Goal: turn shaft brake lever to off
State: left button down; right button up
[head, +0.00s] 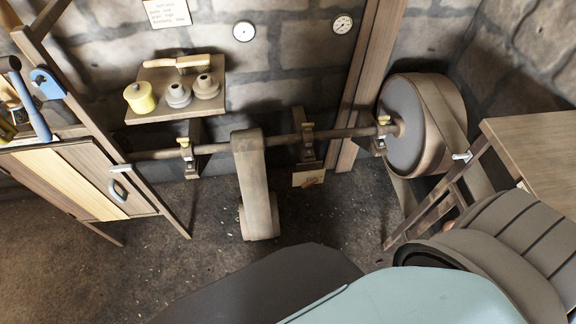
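A long horizontal shaft (270,141) runs along the stone wall, carried by brackets with yellow-topped bearings. A belt (256,185) hangs over a pulley near its middle, and a large drum pulley (408,125) sits at its right end. A small white-tipped lever (120,168) is by the shaft's left end, beside the wooden cabinet. Another small white-tipped lever (461,156) is by the wooden table frame at right. I cannot tell which of them is the shaft brake lever, or its setting. Neither of my grippers shows.
A wooden cabinet (75,180) stands at left. A wall shelf (150,75) holds a yellow pot, two grey vessels and a wooden-handled tool. A wooden table (540,145) stands at right. The left floor (60,240) is open.

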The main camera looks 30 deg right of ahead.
aim_at(310, 182)
jog(key=z, duration=0.4)
jog(key=i, duration=0.7)
jog(key=z, duration=1.2)
jog(key=i, duration=0.2)
jog(key=z, duration=0.1)
